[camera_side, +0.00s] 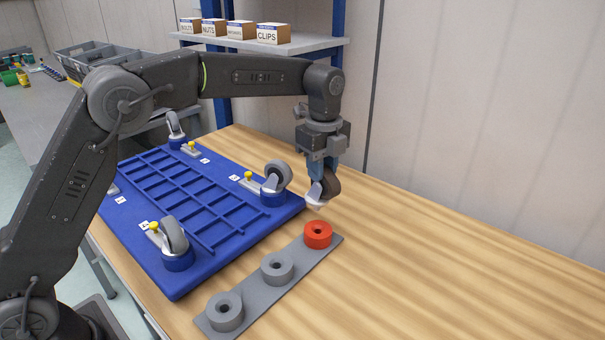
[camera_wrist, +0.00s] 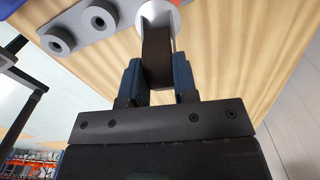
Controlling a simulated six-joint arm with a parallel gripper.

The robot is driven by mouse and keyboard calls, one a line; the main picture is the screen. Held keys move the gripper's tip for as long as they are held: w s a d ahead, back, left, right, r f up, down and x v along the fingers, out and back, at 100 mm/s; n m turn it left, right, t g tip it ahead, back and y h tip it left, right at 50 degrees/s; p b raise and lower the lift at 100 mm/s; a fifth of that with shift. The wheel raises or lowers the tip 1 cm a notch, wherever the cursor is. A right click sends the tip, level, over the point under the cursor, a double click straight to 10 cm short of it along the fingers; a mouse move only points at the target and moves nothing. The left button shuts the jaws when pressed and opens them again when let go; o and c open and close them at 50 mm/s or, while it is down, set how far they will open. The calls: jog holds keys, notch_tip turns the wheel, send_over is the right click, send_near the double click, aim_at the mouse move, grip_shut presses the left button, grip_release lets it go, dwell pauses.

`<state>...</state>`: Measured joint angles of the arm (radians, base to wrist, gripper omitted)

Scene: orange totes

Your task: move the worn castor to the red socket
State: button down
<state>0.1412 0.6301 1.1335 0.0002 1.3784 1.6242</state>
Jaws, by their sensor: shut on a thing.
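In the wrist view the dark wheel (camera_wrist: 157,58) sits between the blue fingers of my gripper (camera_wrist: 159,80). The red socket (camera_side: 317,234) is at the far end of a grey strip (camera_side: 250,297). The castor's pale base is above the red socket in the side view and apart from it. In the wrist view the base hides most of the red socket (camera_wrist: 178,3).
Two grey sockets (camera_side: 277,267) on the strip are empty. A blue tote base (camera_side: 190,280) lies to the left with several grey-wheeled castors (camera_side: 277,177) and yellow-knobbed pins standing on it. A shelf (camera_side: 300,46) with labelled boxes stands behind. The wooden table (camera_side: 470,270) is clear on the right.

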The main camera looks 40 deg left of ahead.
aim_at(322, 202)
jog(key=shift+w+f, duration=0.1)
jog(key=shift+w, duration=0.25)
jog(key=shift+w+a+f, duration=0.1)
jog(key=shift+w+f, duration=0.05)
jog(key=shift+f, duration=2.35)
jog(key=shift+f, duration=0.85)
jog(key=shift+f, duration=0.7)
jog(key=shift+f, duration=0.4)
jog(key=c, duration=0.8)
grip_release()
jog(key=shift+f, duration=0.1)
